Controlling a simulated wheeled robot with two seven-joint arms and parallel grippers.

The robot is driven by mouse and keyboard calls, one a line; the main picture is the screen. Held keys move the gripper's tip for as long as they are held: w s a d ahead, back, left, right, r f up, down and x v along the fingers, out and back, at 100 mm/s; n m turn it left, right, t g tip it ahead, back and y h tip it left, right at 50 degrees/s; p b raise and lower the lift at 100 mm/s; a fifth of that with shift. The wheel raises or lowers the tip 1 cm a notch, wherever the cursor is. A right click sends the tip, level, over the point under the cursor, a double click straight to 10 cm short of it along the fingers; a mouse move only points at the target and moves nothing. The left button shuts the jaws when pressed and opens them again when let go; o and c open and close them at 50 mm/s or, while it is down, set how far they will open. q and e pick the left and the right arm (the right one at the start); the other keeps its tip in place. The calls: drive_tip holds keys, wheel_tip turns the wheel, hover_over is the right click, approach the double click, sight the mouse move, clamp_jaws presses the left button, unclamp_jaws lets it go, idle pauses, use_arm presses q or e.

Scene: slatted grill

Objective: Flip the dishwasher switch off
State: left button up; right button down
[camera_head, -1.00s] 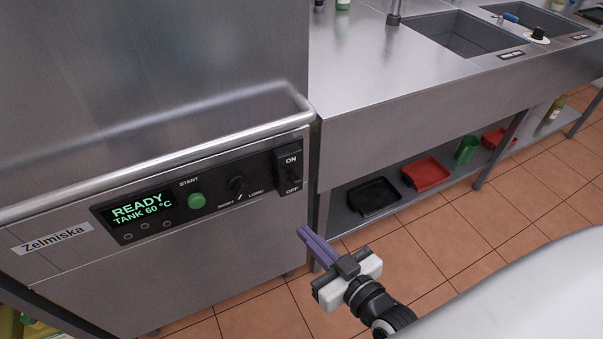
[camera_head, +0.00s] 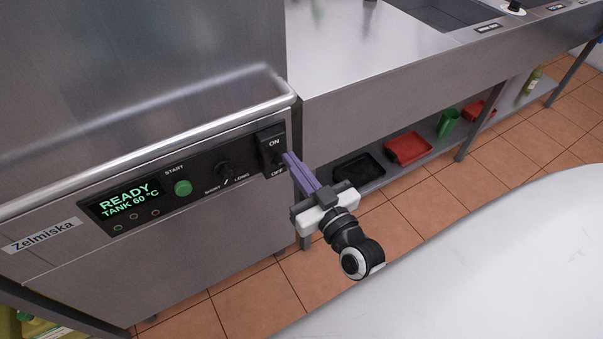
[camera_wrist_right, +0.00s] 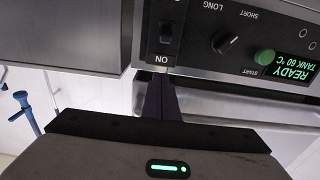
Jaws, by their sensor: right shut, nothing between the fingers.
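The dishwasher's black ON/OFF switch (camera_head: 271,152) is at the right end of the control panel in the head view, with ON above and OFF below. It also shows upside down in the right wrist view (camera_wrist_right: 165,34). My right gripper (camera_head: 287,156) is shut and empty. Its purple fingertips are at the switch's right edge in the head view; I cannot tell whether they touch it. The display (camera_head: 128,200) is lit green and reads READY, TANK 60 °C. My left gripper is not in view.
A green start button (camera_head: 183,188) and a black knob (camera_head: 224,168) are left of the switch. A metal handle bar (camera_head: 150,152) runs above the panel. A steel counter (camera_head: 370,75) stands to the right, with black and red trays (camera_head: 408,148) on its lower shelf.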

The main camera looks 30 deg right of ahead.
sight(277, 158)
drive_tip(key=w+f, duration=0.1)
drive_tip(key=w, duration=0.1)
drive_tip(key=w+f, duration=0.1)
drive_tip(key=w, duration=0.1)
drive_tip(key=shift+w+f, duration=0.1)
drive_tip(key=shift+f, duration=0.05)
drive_tip(key=shift+s+f+b, duration=0.35)
drive_tip(key=shift+f+b, duration=0.05)
drive_tip(key=shift+f, duration=0.35)
